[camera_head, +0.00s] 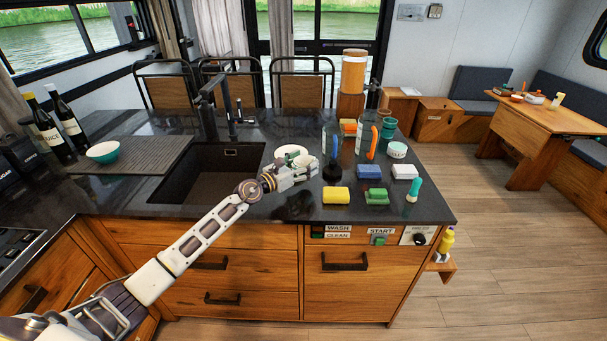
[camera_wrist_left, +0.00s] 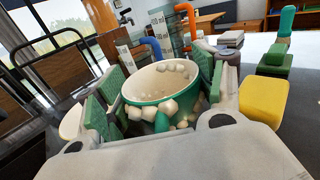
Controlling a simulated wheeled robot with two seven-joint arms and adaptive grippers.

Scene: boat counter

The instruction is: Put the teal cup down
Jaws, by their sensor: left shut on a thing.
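My left gripper (camera_head: 297,172) reaches over the counter, just right of the sink. In the left wrist view its green-padded fingers (camera_wrist_left: 165,84) are closed on both sides of the teal cup (camera_wrist_left: 148,86). The cup has a teal outside and a cream inside, with white foam-like lumps in it and on its rim. In the head view the held cup is mostly hidden by the gripper. I cannot tell whether its base touches the counter. My right gripper is not in view.
A white plate (camera_head: 292,151) lies behind the gripper. To the right are a yellow sponge (camera_head: 336,195), a blue sponge (camera_head: 369,171), a green block (camera_head: 376,196) and a teal-topped bottle (camera_head: 414,189). The sink (camera_head: 205,172) opens to the left. Bare counter (camera_head: 262,207) shows in front.

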